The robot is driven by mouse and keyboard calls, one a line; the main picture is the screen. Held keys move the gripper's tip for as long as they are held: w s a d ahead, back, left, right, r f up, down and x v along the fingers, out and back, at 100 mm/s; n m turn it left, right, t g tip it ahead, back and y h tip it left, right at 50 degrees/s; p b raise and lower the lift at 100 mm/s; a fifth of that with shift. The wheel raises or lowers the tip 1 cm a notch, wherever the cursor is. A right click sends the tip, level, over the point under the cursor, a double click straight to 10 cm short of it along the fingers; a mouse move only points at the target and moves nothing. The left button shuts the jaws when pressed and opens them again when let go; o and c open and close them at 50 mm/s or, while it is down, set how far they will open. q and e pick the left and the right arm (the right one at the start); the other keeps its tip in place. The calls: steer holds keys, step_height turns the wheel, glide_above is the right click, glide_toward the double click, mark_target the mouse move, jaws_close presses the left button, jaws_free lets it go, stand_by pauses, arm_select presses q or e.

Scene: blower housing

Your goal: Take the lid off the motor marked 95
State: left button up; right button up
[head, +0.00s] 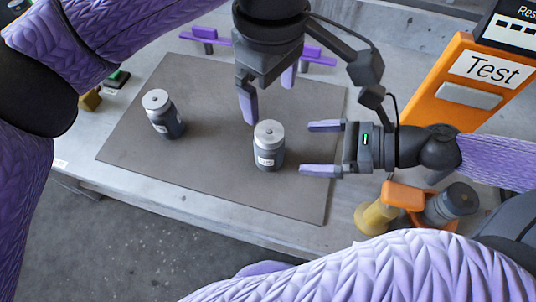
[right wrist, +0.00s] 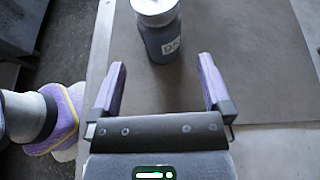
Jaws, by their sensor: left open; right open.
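Two dark grey motors with silver lids stand upright on the brown mat (head: 205,180). The left motor (head: 168,125) stands alone, and its white label is too small to read. The right motor (head: 269,158) has its lid (head: 269,132) on; its label is partly legible in the right wrist view (right wrist: 166,43), but I cannot read the number surely. My right gripper (head: 315,149) is open and empty, to the right of this motor, its fingers pointing at it and apart from it. My left gripper (head: 269,100) is open and empty, behind and above the same motor, fingers pointing down.
An orange sign marked Test (head: 435,85) stands at the right. An orange and yellow object (head: 385,205) and a dark cylinder (head: 452,202) lie near the front right edge. A purple rack (head: 208,40) is at the back.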

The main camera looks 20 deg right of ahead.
mark_target(275, 148)
arm_select(q)
steer(key=shift+f, duration=0.3)
arm_select(e)
steer(key=shift+w+a+f, duration=0.15)
steer(key=shift+f, duration=0.2)
arm_select(q)
steer(key=shift+r, duration=0.1)
arm_select(e)
steer(key=shift+w+a+f, duration=0.15)
steer(key=shift+w+a, duration=0.2)
steer(key=shift+a, duration=0.15)
steer(key=shift+x, duration=2.95)
steer(key=shift+f, duration=0.1)
